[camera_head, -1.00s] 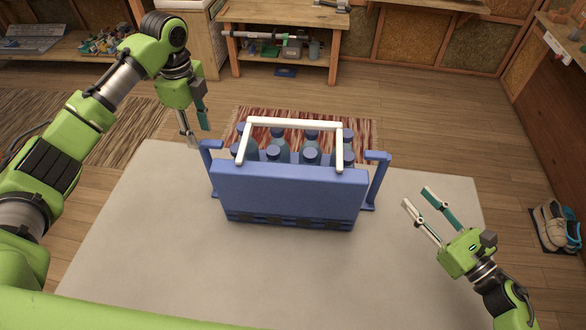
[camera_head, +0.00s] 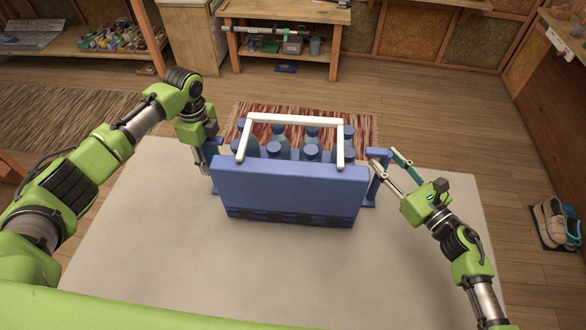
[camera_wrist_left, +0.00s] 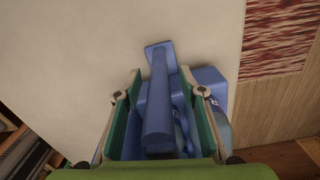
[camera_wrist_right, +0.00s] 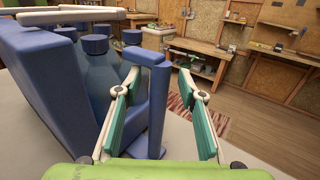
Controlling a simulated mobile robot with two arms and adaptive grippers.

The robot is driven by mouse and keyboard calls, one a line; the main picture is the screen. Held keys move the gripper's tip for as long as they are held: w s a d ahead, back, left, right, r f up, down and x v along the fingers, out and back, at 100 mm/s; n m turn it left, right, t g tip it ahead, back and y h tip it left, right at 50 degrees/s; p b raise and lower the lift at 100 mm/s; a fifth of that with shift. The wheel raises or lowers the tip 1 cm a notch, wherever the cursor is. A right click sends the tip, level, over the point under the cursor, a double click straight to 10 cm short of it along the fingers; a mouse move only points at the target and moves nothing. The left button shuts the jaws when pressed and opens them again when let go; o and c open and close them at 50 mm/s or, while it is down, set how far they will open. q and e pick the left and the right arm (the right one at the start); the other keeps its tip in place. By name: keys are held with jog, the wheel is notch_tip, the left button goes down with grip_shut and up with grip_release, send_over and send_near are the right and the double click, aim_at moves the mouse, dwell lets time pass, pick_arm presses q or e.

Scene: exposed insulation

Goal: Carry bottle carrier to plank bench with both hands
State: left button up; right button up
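The blue bottle carrier (camera_head: 288,190) stands on the pale tabletop. It holds several blue-capped bottles (camera_head: 311,152) and has a white top handle (camera_head: 293,121) and a blue upright handle on each side. My left gripper (camera_wrist_left: 125,100) is open in the left wrist view, with the left side handle (camera_wrist_left: 158,105) between its fingers. In the head view this gripper is mostly hidden by its own wrist. My right gripper (camera_head: 392,170) is open at the right side handle (camera_head: 375,182). In the right wrist view that handle (camera_wrist_right: 158,110) stands between the spread fingers.
The pale table (camera_head: 150,260) is otherwise clear. A striped rug (camera_head: 365,128) lies on the floor beyond it. A wooden workbench (camera_head: 285,14) with tools stands at the back, a low shelf (camera_head: 70,66) at the back left. Shoes (camera_head: 553,222) rest on the floor at right.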

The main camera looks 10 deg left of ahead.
pick_arm(q)
jog(key=shift+f, duration=0.55)
pick_arm(e)
jog(key=shift+w+a, duration=0.3)
jog(key=shift+w, duration=0.1)
pick_arm(q)
grip_shut()
pick_arm(e)
grip_shut()
pick_arm(q)
jog(key=shift+w+r, duration=0.1)
jog(key=shift+r, duration=0.2)
pick_arm(e)
jog(key=shift+w+r, duration=0.1)
jog(key=shift+r, duration=0.35)
pick_arm(q)
jog(key=shift+w, duration=0.15)
pick_arm(e)
jog(key=shift+w, duration=0.15)
